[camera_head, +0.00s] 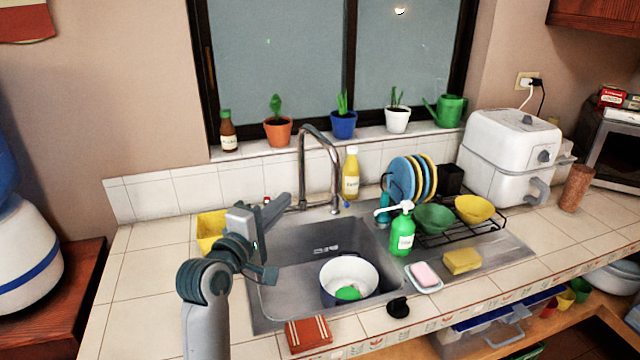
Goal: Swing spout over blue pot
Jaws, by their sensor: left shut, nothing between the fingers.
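The metal faucet spout (301,160) rises at the back of the sink, arches over to the right and comes down with its tip at the sink's back edge. The blue pot (343,270), white inside, stands in the sink, in front of the spout tip, with a green object in it. The spout tip does not look to be over the pot. My left gripper (284,203) is shut and empty, just left of the spout's upright part; I cannot tell whether it touches it. My right gripper is not in view.
A red tap knob (267,199) and a blue one (347,205) flank the spout. A yellow bottle (351,175) stands behind it. A green soap bottle (402,235) and a dish rack (460,232) are to the right. A yellow container (210,230) is behind my left arm.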

